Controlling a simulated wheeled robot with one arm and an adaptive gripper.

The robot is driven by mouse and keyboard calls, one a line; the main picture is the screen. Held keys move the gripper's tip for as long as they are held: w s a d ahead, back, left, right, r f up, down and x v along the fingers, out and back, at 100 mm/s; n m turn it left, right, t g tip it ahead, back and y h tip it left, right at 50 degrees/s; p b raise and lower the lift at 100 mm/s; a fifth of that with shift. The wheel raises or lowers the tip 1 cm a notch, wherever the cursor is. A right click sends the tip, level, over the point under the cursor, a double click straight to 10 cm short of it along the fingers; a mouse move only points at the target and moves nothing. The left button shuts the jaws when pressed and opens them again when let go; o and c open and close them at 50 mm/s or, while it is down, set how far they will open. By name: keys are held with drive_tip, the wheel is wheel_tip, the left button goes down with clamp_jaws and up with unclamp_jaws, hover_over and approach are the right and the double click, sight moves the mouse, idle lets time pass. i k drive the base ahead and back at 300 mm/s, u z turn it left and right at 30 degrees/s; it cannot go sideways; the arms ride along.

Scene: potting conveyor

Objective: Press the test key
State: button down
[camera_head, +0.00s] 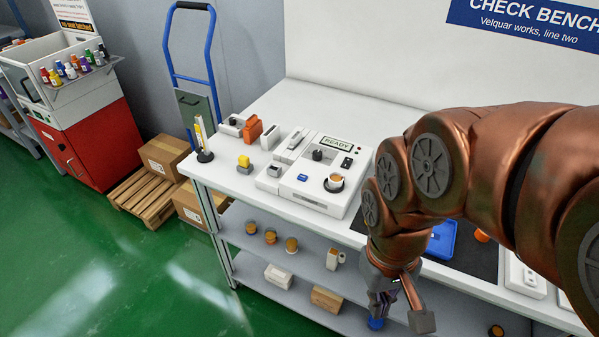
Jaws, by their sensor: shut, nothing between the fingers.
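A white test unit (321,176) stands on the bench, with a display (342,144) reading READY. A small blue key (302,178) is on the unit's front left; any lettering on it is too small to read. A black knob (317,155) and a dark switch (347,162) are behind it. A round dark socket on the unit's right holds a small orange and white part (336,180). My gripper (386,306) is shut and empty, pointing down in front of the bench edge, right of and apart from the unit.
The white bench (232,186) carries small parts left of the unit, including an orange block (253,129) and a pen stand (204,155). A blue tray (441,240) lies on a dark mat, partly behind my arm. Lower shelves hold several small items.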

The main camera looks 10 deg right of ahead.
sight(301, 177)
drive_tip(key=u, duration=2.55)
drive_tip(key=i, duration=1.45)
drive_tip(key=z, duration=3.1)
